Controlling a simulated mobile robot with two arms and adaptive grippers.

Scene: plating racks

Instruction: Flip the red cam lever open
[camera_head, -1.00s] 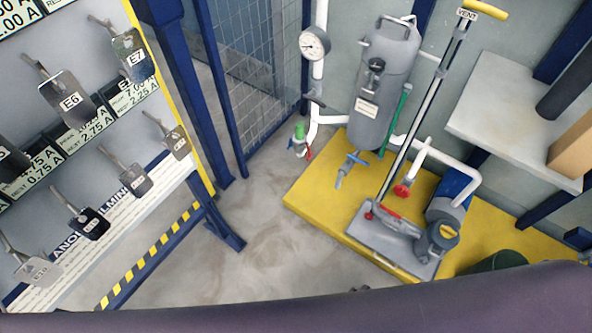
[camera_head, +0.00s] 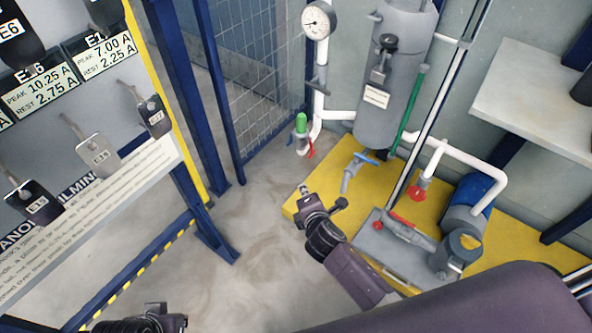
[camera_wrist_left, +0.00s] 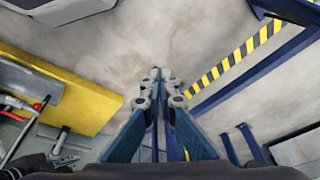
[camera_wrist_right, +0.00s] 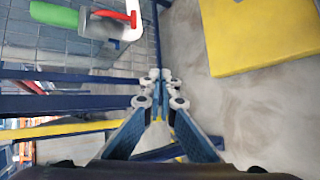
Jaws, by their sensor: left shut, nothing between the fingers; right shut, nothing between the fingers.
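A small red lever (camera_head: 311,148) sits on a grey fitting beside a green cylinder (camera_head: 301,122), at the lower end of the white pipe below the gauge. In the right wrist view the red lever (camera_wrist_right: 120,16) lies at the top, beyond my fingertips. Another red lever (camera_head: 402,222) lies on the grey base plate on the yellow platform; I cannot tell from its look which one is the cam lever. My right gripper (camera_head: 304,189) is shut and empty, below and apart from the fitting. My left gripper (camera_head: 155,308) is shut and empty at the lower left.
The yellow platform (camera_head: 335,168) carries a grey tank (camera_head: 398,75), a blue-handled valve (camera_head: 364,157), a red handwheel (camera_head: 417,192) and a blue motor (camera_head: 470,197). A mesh fence (camera_head: 245,80) stands behind. A tag board (camera_head: 150,160) is at left. Bare floor (camera_head: 265,240) lies between.

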